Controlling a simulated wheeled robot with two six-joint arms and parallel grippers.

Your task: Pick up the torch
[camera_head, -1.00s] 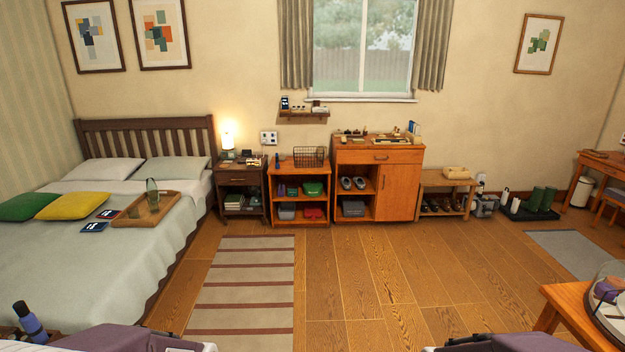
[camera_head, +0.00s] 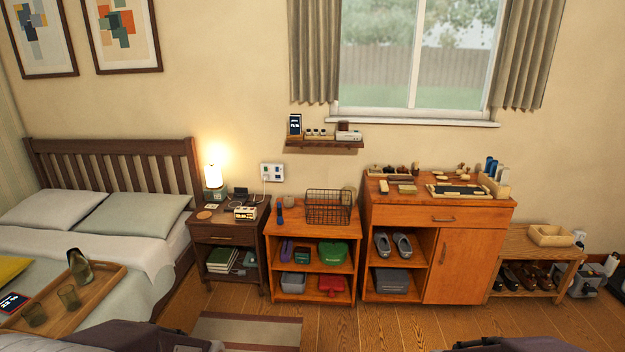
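A small upright dark object (camera_head: 280,211) stands at the left end of the top of the low orange shelf unit (camera_head: 310,268), left of a wire basket (camera_head: 328,207). It may be the torch, but it is too small to tell for certain. No other thing in view is clearly a torch. Only parts of my two arms show along the bottom edge, left and right of the middle. Neither gripper's fingers are in view, and both arms are far from the furniture.
A bed with a wooden tray (camera_head: 98,300) is at left. A dark nightstand (camera_head: 230,262) with a lit lamp (camera_head: 213,178) stands beside the orange shelf unit. A taller cabinet (camera_head: 467,268) and a shoe bench (camera_head: 557,267) are to its right.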

